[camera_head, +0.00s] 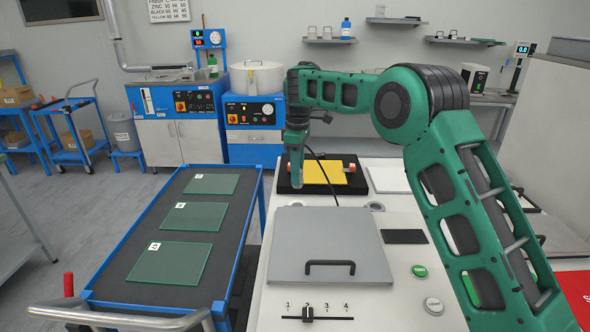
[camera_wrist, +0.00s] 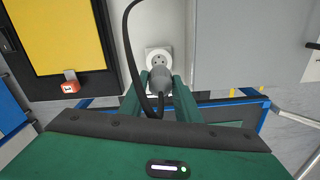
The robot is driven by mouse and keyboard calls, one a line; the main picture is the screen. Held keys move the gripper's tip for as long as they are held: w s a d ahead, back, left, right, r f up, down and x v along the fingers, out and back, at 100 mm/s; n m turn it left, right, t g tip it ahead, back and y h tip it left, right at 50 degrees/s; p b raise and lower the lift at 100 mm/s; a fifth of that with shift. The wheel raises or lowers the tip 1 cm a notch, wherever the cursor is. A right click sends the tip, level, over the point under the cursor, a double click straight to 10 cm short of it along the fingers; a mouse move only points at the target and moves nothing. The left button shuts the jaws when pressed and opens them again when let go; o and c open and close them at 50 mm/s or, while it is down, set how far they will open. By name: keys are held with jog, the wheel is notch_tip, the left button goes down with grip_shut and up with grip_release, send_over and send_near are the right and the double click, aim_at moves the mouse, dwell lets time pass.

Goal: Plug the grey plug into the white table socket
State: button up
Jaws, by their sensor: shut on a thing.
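My gripper (camera_wrist: 157,85) is shut on the grey plug (camera_wrist: 160,78), with a green finger on each side of it. A black cable (camera_wrist: 130,42) runs from the plug and loops upward in the picture. The white socket (camera_wrist: 158,53) lies just beyond the plug's tip in the wrist view. Dark holes show on its round face, and the plug overlaps its lower edge. I cannot tell how wide the gap between them is.
A yellow plate (camera_head: 318,172) lies in a black frame on the white worktop. A grey lid (camera_head: 328,244) with a black handle is nearer. A blue cart (camera_head: 170,238) with several green glass plates stands at the left. An orange clamp (camera_wrist: 70,87) sits by the frame.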

jog(key=shift+f, duration=2.8)
jog(key=shift+f, duration=1.7)
dwell(1.5)
jog(key=o, duration=1.3)
jog(key=shift+c, duration=0.2)
